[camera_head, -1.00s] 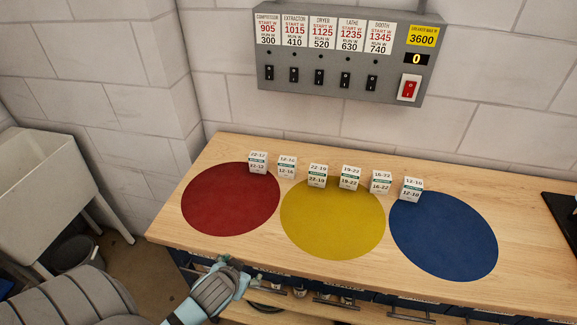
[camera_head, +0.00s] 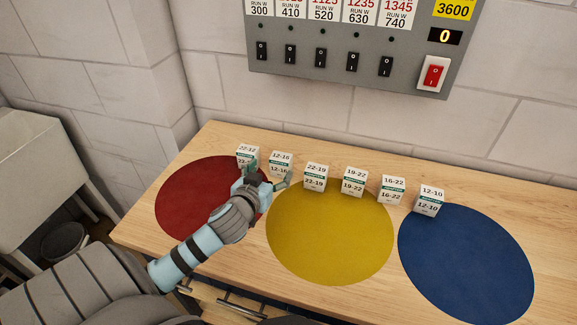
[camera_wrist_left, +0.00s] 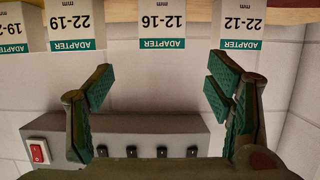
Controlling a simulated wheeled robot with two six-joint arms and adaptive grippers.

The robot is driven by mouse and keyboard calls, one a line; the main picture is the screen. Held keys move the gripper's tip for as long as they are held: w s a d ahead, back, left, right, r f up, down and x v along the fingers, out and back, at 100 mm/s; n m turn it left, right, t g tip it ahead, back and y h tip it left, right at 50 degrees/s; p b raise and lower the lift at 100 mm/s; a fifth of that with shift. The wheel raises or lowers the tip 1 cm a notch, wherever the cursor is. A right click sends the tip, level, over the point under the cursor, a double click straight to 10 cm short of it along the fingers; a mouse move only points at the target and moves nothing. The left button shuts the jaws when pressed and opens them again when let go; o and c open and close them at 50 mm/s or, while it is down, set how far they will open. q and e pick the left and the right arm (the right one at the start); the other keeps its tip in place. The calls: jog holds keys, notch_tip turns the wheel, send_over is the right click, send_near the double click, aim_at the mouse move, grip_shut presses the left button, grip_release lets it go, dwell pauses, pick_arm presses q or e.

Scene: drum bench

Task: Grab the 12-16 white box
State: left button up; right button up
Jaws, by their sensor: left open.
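The white 12-16 box (camera_head: 281,160) stands upright on the wooden bench, second from the left in a row of white boxes. In the left wrist view, which is upside down, the 12-16 box (camera_wrist_left: 162,20) shows at the top, centred between the fingers. My left gripper (camera_head: 268,178) is open and empty over the red circle, just in front of this box. Its two green-padded fingers (camera_wrist_left: 160,88) are spread apart and do not appear to touch the box. My right gripper is not in view.
The 22-12 box (camera_head: 246,153) stands close on the left and the 22-19 box (camera_head: 315,177) on the right. Further right are the 19-22 (camera_head: 354,182), 16-22 (camera_head: 392,190) and 12-10 (camera_head: 429,201) boxes. A grey switch panel (camera_head: 410,72) hangs on the wall behind.

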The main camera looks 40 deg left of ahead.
aim_at(280, 157)
pick_arm(q)
jog(key=x, duration=0.2)
jog(key=a+x, duration=0.1)
jog(key=x, duration=0.1)
jog(key=shift+b, duration=0.35)
jog(key=x, duration=0.4)
jog(key=b+x, duration=0.1)
jog(key=x, duration=0.1)
jog(key=shift+w+d+f, duration=0.1)
jog(key=shift+w+d, duration=0.1)
jog(key=shift+d, duration=0.15)
jog(key=shift+s, duration=0.1)
jog(key=shift+c, duration=0.5)
jog(key=c, duration=1.2)
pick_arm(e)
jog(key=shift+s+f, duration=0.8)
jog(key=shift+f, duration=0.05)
pick_arm(q)
jog(key=shift+r, duration=0.2)
